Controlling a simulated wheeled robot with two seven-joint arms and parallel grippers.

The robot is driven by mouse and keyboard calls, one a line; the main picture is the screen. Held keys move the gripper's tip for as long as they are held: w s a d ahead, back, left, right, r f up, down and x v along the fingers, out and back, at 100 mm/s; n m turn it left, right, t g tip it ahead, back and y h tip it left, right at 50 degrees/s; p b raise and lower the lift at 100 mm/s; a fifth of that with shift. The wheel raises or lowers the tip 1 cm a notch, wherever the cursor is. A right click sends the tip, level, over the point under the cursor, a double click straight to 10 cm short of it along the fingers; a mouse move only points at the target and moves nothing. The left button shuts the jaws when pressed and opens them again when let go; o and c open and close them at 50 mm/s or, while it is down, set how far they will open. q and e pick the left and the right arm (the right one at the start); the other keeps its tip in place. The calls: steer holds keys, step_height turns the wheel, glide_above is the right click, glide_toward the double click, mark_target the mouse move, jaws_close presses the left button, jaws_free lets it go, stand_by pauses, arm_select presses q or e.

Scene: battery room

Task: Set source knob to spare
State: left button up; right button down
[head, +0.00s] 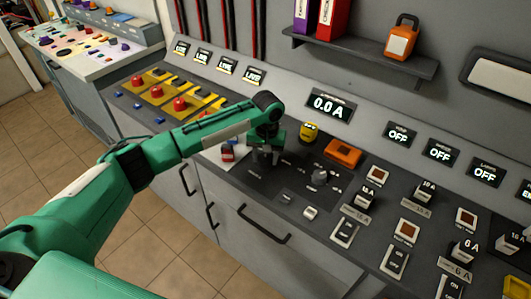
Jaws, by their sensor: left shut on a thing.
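My left gripper (262,158) reaches over the control panel and points down at its dark middle section. It is shut on a knob there, which the gripper mostly hides, so its pointer and setting cannot be read. A second, grey knob (319,177) stands uncovered to the right on the same dark section. The small white labels around both knobs are too small to read. The display (331,105) above reads 0.0 A. My right gripper is not in view.
A yellow button (309,132) and an orange block (342,153) sit close behind and right of my gripper. A red-and-white switch (227,152) is just left. Several rocker switches fill the right. A shelf (360,53) holds binders and an orange padlock-shaped item (401,38).

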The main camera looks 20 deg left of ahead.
arm_select(q)
steer(key=m+p, duration=0.1)
steer(key=p, duration=0.1)
steer(key=m+p, duration=0.2)
steer(key=shift+r, duration=0.35)
steer(key=shift+m+p, duration=0.75)
steer(key=shift+m, duration=0.45)
steer(key=m+p, duration=0.1)
steer(key=m, duration=0.1)
steer(key=shift+f+m+p, duration=0.1)
steer(key=shift+m+p, duration=0.2)
steer(key=shift+p, duration=0.1)
steer(key=m+p, duration=0.2)
steer(key=m, duration=0.2)
steer(key=shift+f, duration=0.1)
steer(key=m, duration=0.2)
steer(key=shift+m, duration=0.3)
steer(key=shift+m+p, duration=0.4)
steer(key=shift+m, duration=0.5)
steer(key=o, duration=1)
steer(key=shift+f, duration=0.1)
